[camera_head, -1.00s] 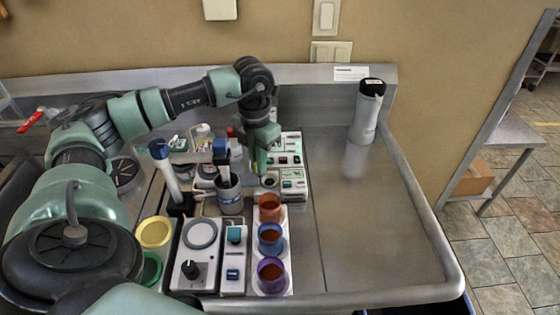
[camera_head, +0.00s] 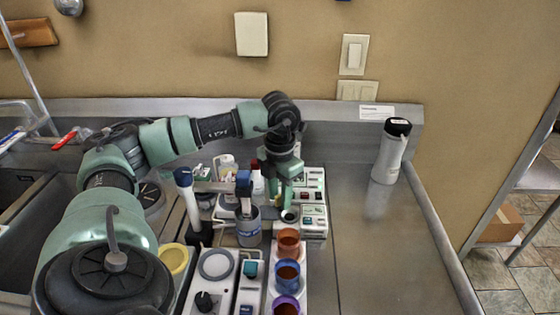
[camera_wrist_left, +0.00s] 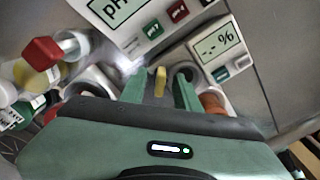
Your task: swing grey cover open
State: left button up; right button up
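My left gripper (camera_head: 281,198) reaches down over the small white meter (camera_head: 314,218) behind the row of coloured cups. In the left wrist view its two green fingers (camera_wrist_left: 160,90) are apart, with a small yellow tab (camera_wrist_left: 160,80) showing between them. A grey surface (camera_wrist_left: 152,97) beneath the tab may be the grey cover; its outline is mostly hidden by the fingers and gripper body. A dark round opening (camera_wrist_left: 187,74) shows beside the right finger, next to the meter with the "-.- %" display (camera_wrist_left: 215,41). Contact with the tab cannot be told. My right gripper is out of view.
A pH meter (camera_wrist_left: 118,12) stands beside the percent meter. Orange (camera_head: 288,242), blue (camera_head: 287,275) and purple (camera_head: 286,305) cups stand in front. A grey pot (camera_head: 248,230) is to the left. The steel counter (camera_head: 365,245) is clear to the right, with a bottle (camera_head: 389,155) at the back.

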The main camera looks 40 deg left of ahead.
pick_arm(q)
notch_tip(320, 180, up, 8)
jog(key=shift+f+b, duration=0.1)
jog(key=shift+b, duration=0.45)
jog(key=shift+f, duration=0.15)
dwell(0.3)
